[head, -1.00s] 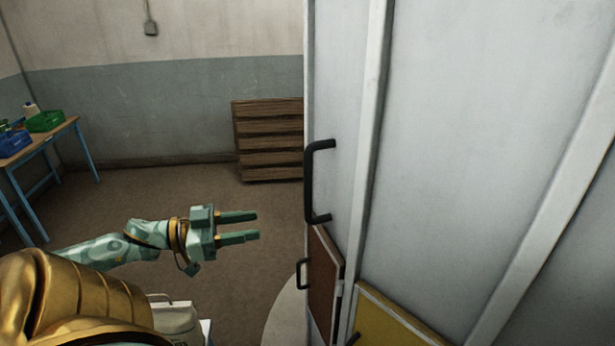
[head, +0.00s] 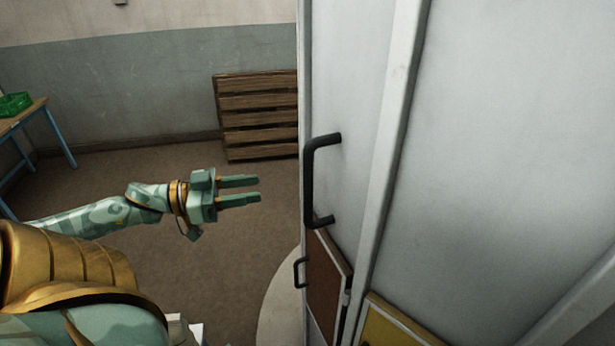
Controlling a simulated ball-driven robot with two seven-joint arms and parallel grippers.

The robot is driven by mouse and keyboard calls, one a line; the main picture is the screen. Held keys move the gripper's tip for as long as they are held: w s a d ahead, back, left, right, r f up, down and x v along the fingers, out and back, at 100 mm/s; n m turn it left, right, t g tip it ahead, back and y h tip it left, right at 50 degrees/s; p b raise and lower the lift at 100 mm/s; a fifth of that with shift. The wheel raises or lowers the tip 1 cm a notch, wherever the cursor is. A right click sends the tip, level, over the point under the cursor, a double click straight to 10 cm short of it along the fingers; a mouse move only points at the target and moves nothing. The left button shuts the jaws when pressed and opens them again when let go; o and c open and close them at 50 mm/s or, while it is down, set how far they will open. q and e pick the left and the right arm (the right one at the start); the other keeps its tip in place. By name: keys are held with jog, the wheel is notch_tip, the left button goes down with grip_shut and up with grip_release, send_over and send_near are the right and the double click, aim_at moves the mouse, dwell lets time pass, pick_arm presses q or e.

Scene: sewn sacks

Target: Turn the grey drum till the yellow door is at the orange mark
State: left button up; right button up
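The grey drum (head: 500,130) fills the right half of the head view, with pale upright ribs. A black bar handle (head: 312,180) stands out near its left edge. Low on the drum is a brown door (head: 325,285) with a small black handle. Right of it the top of the yellow door (head: 385,328) shows, cut off by the bottom edge. The orange mark is not in view. My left gripper (head: 260,189) is open and empty, fingers pointing right, left of the black handle and apart from it. My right gripper is not in view.
A wooden slatted stack (head: 257,115) stands against the back wall. A blue-legged table (head: 40,122) with a green crate (head: 14,104) is at the far left. A pale round base (head: 283,305) shows at the drum's foot. The brown floor between is clear.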

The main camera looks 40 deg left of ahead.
aim_at(309, 181)
pick_arm(q)
jog(key=x, duration=1.3)
jog(key=shift+a+f+b, duration=0.1)
jog(key=shift+a+b, duration=0.05)
jog(key=shift+b, duration=0.2)
grip_shut()
dwell(0.6)
